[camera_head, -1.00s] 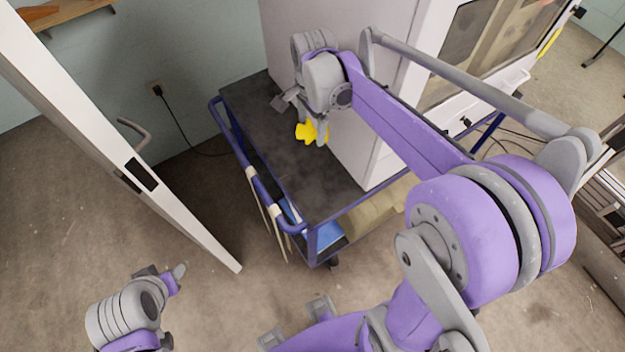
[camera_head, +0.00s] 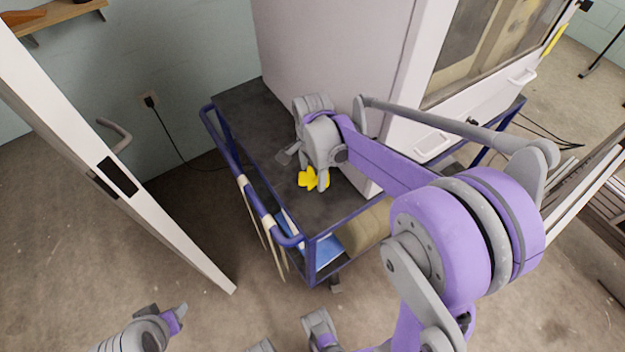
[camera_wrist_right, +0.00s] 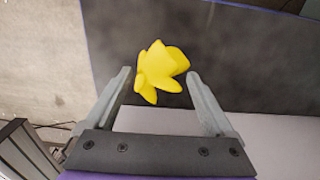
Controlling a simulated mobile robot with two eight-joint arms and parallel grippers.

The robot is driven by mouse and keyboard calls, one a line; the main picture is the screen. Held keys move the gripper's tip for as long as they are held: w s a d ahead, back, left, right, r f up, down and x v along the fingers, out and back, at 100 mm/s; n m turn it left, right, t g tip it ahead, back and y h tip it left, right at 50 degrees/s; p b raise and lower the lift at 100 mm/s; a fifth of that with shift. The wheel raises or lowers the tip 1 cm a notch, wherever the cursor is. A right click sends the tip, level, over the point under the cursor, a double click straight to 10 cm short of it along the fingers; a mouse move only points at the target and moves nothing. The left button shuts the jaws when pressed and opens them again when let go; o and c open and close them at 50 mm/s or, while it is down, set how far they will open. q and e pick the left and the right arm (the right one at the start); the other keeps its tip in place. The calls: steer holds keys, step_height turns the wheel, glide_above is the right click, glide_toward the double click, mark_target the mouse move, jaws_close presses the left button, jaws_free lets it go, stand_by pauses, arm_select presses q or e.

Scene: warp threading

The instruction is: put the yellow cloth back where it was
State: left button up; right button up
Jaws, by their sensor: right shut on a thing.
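The yellow cloth (camera_head: 308,179) is a small crumpled piece over the dark top of the blue-framed cart (camera_head: 250,125), towards the cart's near end. My right gripper (camera_head: 305,174) is shut on the cloth. In the right wrist view the cloth (camera_wrist_right: 160,72) sits between the fingertips of my right gripper (camera_wrist_right: 158,76), with the dark cart top behind it. I cannot tell whether the cloth touches the cart top. My left gripper (camera_head: 170,318) is at the lower left, over the floor and away from the cart; its finger state is unclear.
A large white cabinet (camera_head: 330,50) with a window stands on the cart, right of the cloth. A blue item (camera_head: 327,250) and a tan roll (camera_head: 368,228) lie on the cart's lower shelf. An open white door (camera_head: 150,215) stands at left. The near cart top is bare.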

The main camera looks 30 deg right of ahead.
mark_target(312, 180)
step_height(312, 180, down, 3)
steer(key=shift+f, duration=0.2)
steer(key=o, duration=0.9)
